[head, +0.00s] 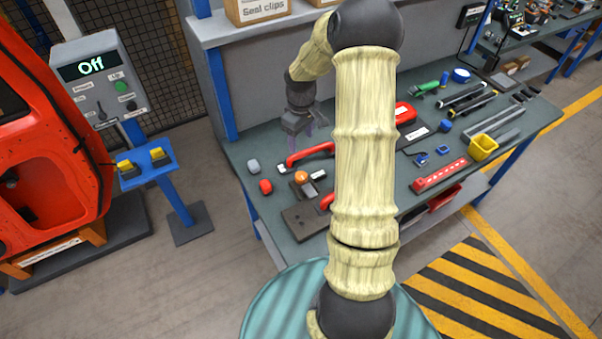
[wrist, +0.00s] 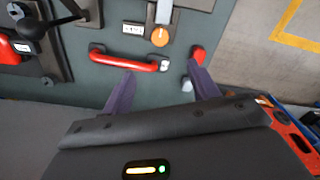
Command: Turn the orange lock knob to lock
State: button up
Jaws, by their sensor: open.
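The orange lock knob (head: 301,177) sits on a small dark plate on the workbench in the head view, with a white label beside it. In the wrist view the orange knob (wrist: 159,37) shows as a round disc with a pale pointer or bar running up from it. My gripper (head: 308,130) hangs above the bench, behind the knob and apart from it. In the wrist view my gripper (wrist: 160,66) has its two purple fingers spread wide with nothing held. The knob lies beyond the fingertips, and I cannot read its label.
A red handle (head: 310,153) lies between my gripper and the knob. Another red handle is partly hidden by my arm. A control box (head: 95,85) reading "Off" stands left.

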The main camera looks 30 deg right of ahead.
aim_at(301, 175)
jog(key=shift+f, duration=0.15)
notch_tip(301, 175, down, 17)
jog(key=p, duration=0.5)
jog(key=shift+f, duration=0.1)
jog(key=c, duration=1)
